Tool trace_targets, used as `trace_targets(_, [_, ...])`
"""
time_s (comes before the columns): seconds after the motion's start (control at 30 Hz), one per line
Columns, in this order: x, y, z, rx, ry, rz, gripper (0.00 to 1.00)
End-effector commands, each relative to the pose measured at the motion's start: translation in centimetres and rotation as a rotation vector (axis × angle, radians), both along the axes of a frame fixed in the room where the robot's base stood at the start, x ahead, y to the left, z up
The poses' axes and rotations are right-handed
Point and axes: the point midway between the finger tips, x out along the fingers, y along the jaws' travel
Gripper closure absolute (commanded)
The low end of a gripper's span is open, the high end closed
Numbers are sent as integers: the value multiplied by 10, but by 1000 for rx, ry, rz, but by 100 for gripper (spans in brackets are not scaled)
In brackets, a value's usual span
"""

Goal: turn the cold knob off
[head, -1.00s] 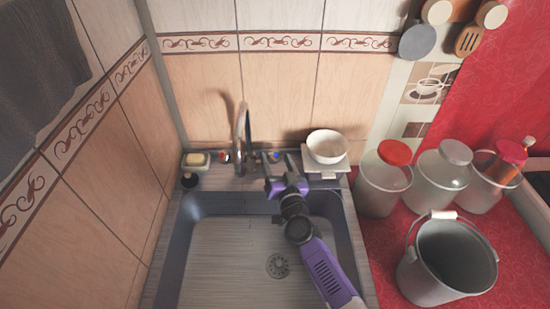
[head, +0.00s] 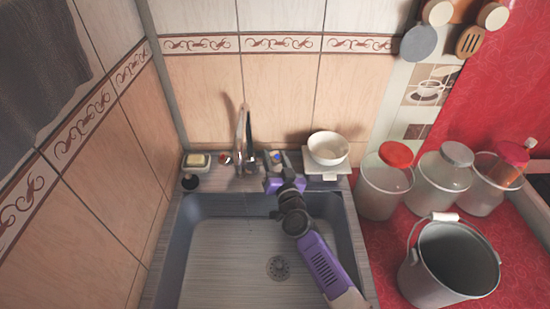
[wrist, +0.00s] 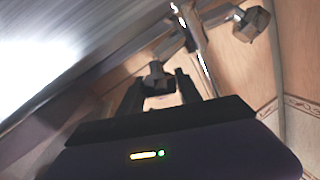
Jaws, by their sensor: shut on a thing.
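The cold knob (head: 277,156), marked with a blue dot, sits on the sink's back ledge to the right of the tap. My gripper (head: 277,168) reaches over the basin to it from the front. In the wrist view the two dark fingers of my gripper (wrist: 160,92) stand on either side of the grey knob (wrist: 157,76), and the gripper is shut on it. The fingers partly hide the knob's lower part. The tap spout (head: 240,138) rises just left of the knob, and the other knob (head: 224,159), with a red mark, is left of the tap.
A white bowl (head: 328,147) stands on a scale close to the right of the cold knob. A soap dish (head: 196,160) is at the left. The basin (head: 225,262) is empty. Jars and a grey bucket (head: 452,260) stand on the red counter.

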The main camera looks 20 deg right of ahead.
Motion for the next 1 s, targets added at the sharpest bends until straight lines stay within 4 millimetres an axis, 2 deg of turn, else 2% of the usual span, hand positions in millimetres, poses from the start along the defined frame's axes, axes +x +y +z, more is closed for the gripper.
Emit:
trace_targets(0.37, [1, 1, 8, 52, 42, -105, 99])
trace_targets(0.7, [1, 0, 4, 112, 83, -231, 99])
trace_targets(1.0, [0, -1, 0, 120, 88, -251, 99])
